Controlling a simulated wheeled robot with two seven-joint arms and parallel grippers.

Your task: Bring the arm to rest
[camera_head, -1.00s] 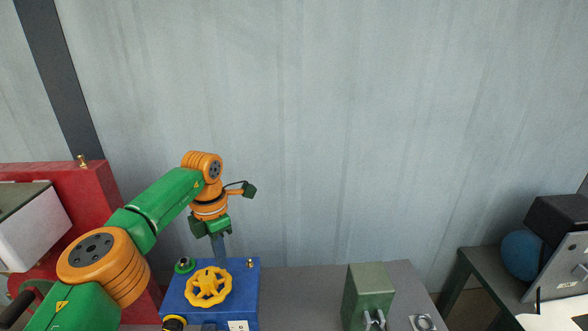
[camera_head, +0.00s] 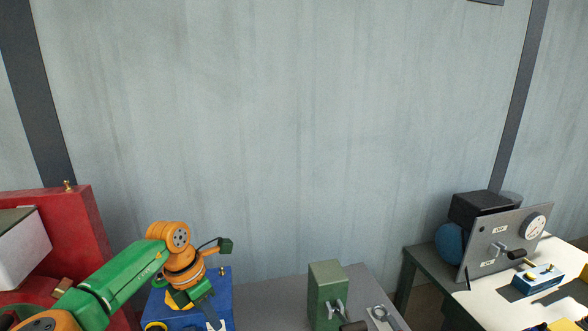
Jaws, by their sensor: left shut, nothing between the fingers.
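My left arm (camera_head: 120,282) comes in from the lower left, green with orange joints, and bends down at its wrist. My right gripper is out of view.
A red cabinet (camera_head: 85,225) with a white box (camera_head: 22,248) stands at the left. A green block (camera_head: 327,286) sits on the grey table (camera_head: 362,278). At the right, another table holds a grey panel (camera_head: 500,243), a blue ball (camera_head: 449,244) and a small blue box (camera_head: 537,278).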

